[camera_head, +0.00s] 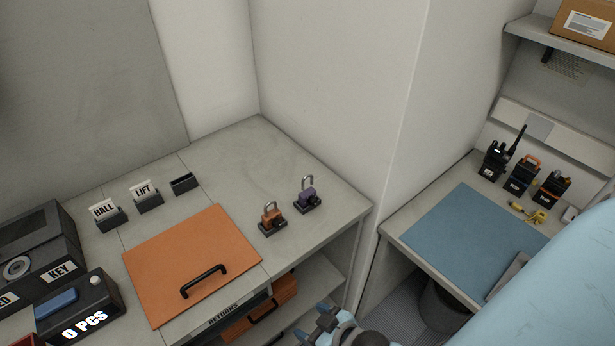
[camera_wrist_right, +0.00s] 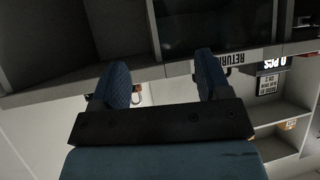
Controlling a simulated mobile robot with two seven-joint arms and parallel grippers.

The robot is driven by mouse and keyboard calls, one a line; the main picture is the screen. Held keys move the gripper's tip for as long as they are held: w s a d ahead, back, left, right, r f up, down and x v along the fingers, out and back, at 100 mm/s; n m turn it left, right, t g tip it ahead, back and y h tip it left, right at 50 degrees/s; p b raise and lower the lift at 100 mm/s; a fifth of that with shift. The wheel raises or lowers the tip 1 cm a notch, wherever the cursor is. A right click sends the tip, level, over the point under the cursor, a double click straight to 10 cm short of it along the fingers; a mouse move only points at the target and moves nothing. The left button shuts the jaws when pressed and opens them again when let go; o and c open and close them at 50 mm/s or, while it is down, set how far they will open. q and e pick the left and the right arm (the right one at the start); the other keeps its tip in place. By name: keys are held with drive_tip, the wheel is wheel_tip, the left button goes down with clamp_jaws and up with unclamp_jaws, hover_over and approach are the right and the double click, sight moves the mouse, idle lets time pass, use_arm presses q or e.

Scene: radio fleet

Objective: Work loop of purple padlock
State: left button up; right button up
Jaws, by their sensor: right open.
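The purple padlock (camera_head: 307,196) stands upright on a small black base on the grey counter, near its right edge. Its silver shackle loop points up. An orange-brown padlock (camera_head: 271,217) stands on a similar base just left of it. My right gripper (camera_head: 315,324) is at the bottom of the head view, in front of the counter and apart from both padlocks. In the right wrist view my right gripper (camera_wrist_right: 162,76) is open, with nothing between its blue fingers. A small shackle shows beside its left finger; the purple padlock is not clearly visible there. My left gripper is out of view.
An orange panel with a black handle (camera_head: 192,262) lies left of the padlocks. HALL (camera_head: 104,209) and LIFT (camera_head: 144,190) card holders stand behind it. A blue mat (camera_head: 472,240) and several radios occupy the right-hand desk. The counter behind the padlocks is clear up to the wall.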

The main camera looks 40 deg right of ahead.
idle(0.3)
drive_tip(key=c, duration=0.3)
drive_tip(key=w+r+n+t, duration=0.1)
drive_tip(key=w+r, duration=0.1)
drive_tip(key=w+d+r+n+t+b, duration=0.1)
drive_tip(key=w+r+n, duration=0.1)
drive_tip(key=w+d+r+n+t, duration=0.1)
drive_tip(key=w+r, duration=0.1)
drive_tip(key=w, duration=0.1)
drive_tip(key=shift+r+n+y, duration=0.15)
drive_tip(key=shift+n+y, duration=0.15)
drive_tip(key=shift+n, duration=0.1)
clamp_jaws()
drive_tip(key=w+a+r+n+g+y+b, duration=0.3)
drive_tip(key=r+n+y, duration=0.55)
drive_tip(key=n, duration=0.85)
drive_tip(key=w+a+r+n+g+y+b, duration=0.15)
drive_tip(key=w+r+n+g+y, duration=0.35)
drive_tip(key=r+n, duration=0.85)
drive_tip(key=w+d+n+h+b, duration=0.2)
drive_tip(key=d+n+h+b, duration=0.2)
drive_tip(key=d+n+h, duration=1.2)
drive_tip(key=d+r+h, duration=0.1)
drive_tip(key=d, duration=0.3)
drive_tip(key=shift+w+d+n+t, duration=0.15)
drive_tip(key=shift+w+n+t, duration=0.15)
drive_tip(key=shift+n+t, duration=0.1)
